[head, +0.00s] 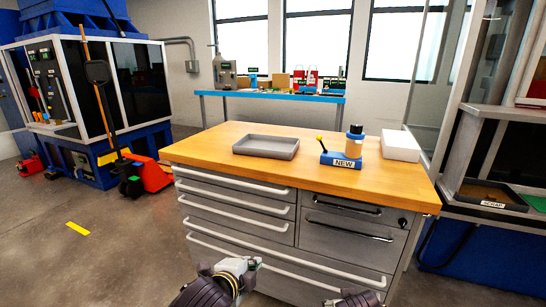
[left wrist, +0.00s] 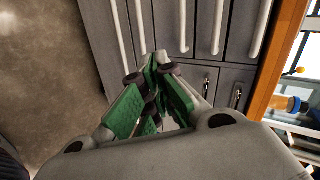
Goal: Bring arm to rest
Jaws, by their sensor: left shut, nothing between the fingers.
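My left gripper (head: 250,266) is low in the head view, in front of the drawer fronts of the workbench. In the left wrist view its green-padded fingers (left wrist: 154,82) come together at the tips with nothing between them. They point toward the grey drawers and their pale handles, apart from them as far as I can see. A small part of my right arm (head: 358,298) shows at the bottom edge of the head view; its fingers cannot be made out.
The workbench (head: 225,143) has a wooden top with a grey tray (head: 266,146), a blue holder marked NEW (head: 341,160) with an amber bottle (head: 354,143), and a white box (head: 400,145). A scrap tray (head: 490,195) is at right. Open floor (head: 95,265) lies left.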

